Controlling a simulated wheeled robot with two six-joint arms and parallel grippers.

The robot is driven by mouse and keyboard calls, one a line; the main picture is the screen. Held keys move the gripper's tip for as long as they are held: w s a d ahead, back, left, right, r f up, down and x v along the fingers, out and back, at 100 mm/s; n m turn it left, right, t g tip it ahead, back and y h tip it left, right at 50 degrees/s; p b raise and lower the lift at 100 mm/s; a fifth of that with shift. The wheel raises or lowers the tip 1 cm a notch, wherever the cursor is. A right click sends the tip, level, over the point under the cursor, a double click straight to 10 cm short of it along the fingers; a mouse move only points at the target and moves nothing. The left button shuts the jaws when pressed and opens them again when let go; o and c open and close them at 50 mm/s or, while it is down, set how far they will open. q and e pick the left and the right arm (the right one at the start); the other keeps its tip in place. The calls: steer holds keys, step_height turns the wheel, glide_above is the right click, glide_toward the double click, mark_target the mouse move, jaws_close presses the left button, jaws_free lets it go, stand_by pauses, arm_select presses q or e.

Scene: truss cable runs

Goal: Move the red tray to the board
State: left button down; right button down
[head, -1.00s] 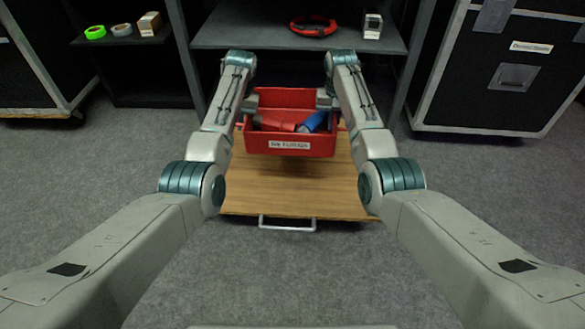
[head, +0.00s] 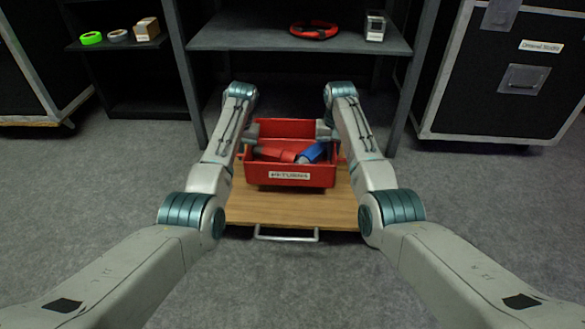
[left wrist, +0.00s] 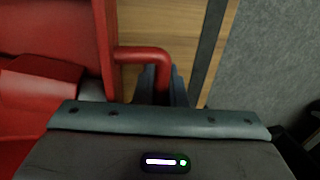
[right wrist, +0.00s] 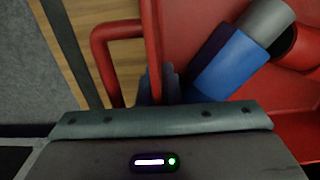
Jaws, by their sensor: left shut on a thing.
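The red tray (head: 290,176) is an open box with a white label on its front and red and blue cylindrical pieces inside. It sits level over the wooden board (head: 290,212); whether its underside touches the board cannot be told. My left gripper (head: 250,133) is shut on the tray's left side; in the left wrist view its fingers (left wrist: 165,88) straddle the red handle (left wrist: 140,55). My right gripper (head: 326,133) is at the tray's right side; in the right wrist view its fingers (right wrist: 160,88) straddle a red tray edge beside the handle loop (right wrist: 100,55). The fingertips are partly hidden.
The board has a metal handle (head: 286,235) at its front. A dark shelf (head: 270,40) behind holds a red ring (head: 313,30) and a small box (head: 375,26). Black cases (head: 500,85) stand at right and left. Grey floor is clear on both sides.

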mark_target(331, 163)
arm_select(q)
steer(key=shift+f, duration=0.2)
arm_select(e)
steer(key=shift+f, duration=0.15)
